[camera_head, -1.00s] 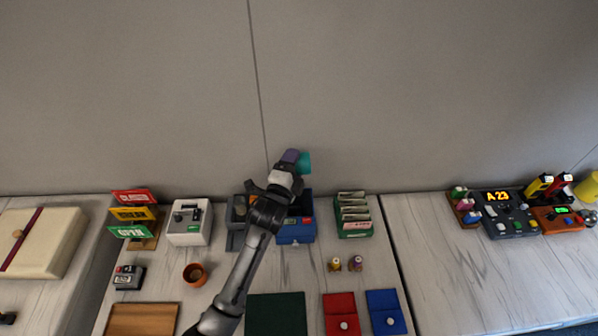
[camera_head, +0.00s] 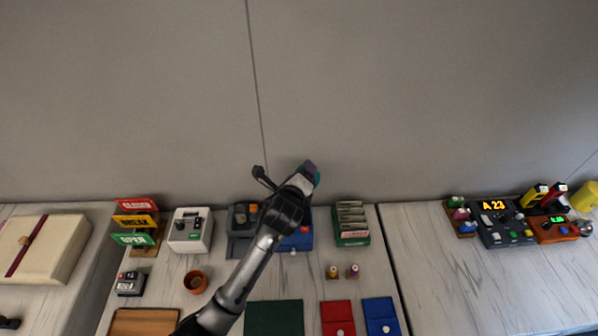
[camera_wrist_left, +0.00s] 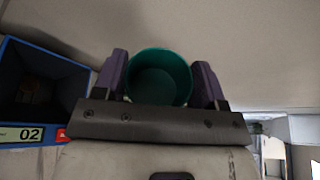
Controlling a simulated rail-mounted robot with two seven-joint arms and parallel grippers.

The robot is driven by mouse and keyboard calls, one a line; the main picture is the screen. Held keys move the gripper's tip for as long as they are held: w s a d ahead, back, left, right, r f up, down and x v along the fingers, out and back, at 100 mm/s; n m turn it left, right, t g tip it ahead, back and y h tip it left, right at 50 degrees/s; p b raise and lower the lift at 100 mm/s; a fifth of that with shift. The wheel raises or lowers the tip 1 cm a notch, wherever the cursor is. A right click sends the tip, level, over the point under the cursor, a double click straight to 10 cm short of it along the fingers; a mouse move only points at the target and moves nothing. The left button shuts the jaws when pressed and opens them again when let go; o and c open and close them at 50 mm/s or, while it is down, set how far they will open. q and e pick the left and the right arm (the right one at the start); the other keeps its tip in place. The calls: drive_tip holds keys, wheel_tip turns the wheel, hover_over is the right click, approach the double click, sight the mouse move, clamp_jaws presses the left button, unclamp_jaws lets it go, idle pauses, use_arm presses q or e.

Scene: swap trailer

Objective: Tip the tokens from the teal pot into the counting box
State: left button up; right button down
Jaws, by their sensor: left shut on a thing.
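My left gripper (camera_head: 311,174) is shut on the teal pot (camera_head: 317,180), above the back edge of the bench. In the left wrist view the pot (camera_wrist_left: 158,80) sits between the two purple fingers, and I look into its round mouth. I make out no tokens in its dim inside. A blue box (camera_head: 305,241), which looks like the counting box, stands below the gripper, partly hidden by my arm. In the left wrist view the open blue box (camera_wrist_left: 78,70), labelled 02, is left of the pot, apart from it. Its dark inside is unclear. My right gripper is not in view.
A grey unit (camera_head: 236,244) stands left of the blue box and a green card holder (camera_head: 352,238) right of it. Two small figures (camera_head: 343,271) stand in front. An orange pot (camera_head: 196,281) and a white device (camera_head: 190,238) are at left. A wall rises behind.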

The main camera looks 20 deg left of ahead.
use_arm(q)
drive_tip(key=r+m, duration=0.1)
drive_tip(key=d+m+g+y+p, duration=0.1)
drive_tip(key=m, duration=0.1)
drive_tip(key=shift+w+d+r, duration=0.2)
drive_tip(key=shift+w+r, duration=0.15)
drive_tip(key=shift+r, duration=0.05)
drive_tip(key=d+m+y, duration=0.1)
drive_tip(key=m, duration=0.1)
drive_tip(key=w+m+g+y, duration=0.1)
drive_tip(key=m, duration=0.1)
drive_tip(key=shift+d+g+y, duration=0.3)
drive_tip(key=shift+d, duration=0.05)
drive_tip(key=shift+s, duration=0.15)
